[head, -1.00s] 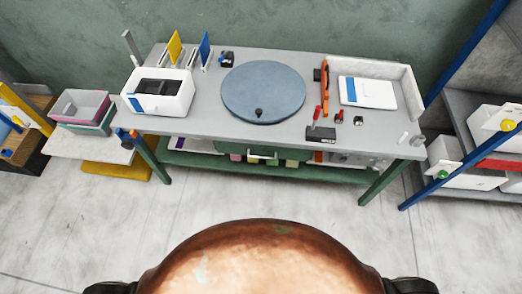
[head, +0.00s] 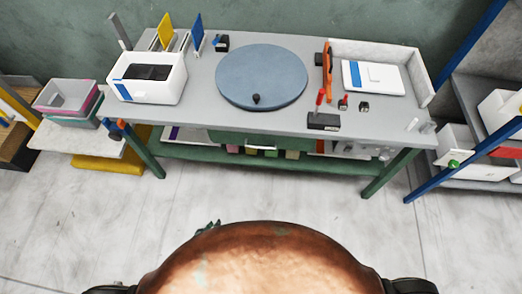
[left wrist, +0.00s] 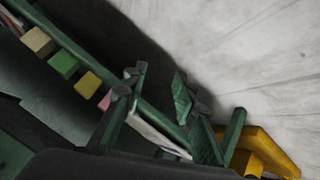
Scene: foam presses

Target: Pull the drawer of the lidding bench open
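The lidding bench (head: 200,108) stands ahead in the head view, with a grey top and green legs. Its green drawer (head: 225,137) sits under the middle of the front edge and looks shut. A pale bar handle (head: 262,148) is on the drawer front. My left gripper (head: 208,228) barely shows past my own body, low and well short of the drawer. In the left wrist view the left gripper (left wrist: 158,82) has its two green fingers with grey pads spread apart, with nothing between them. I cannot make out the handle there. My right gripper is not in view.
On the bench top are a blue turntable (head: 262,75), a white box (head: 148,90) and a white tray (head: 372,76). Small coloured blocks (left wrist: 62,64) line the lower shelf. A yellow base (head: 110,164) stands at left, a blue-framed rack (head: 465,165) at right. The floor before the bench is clear.

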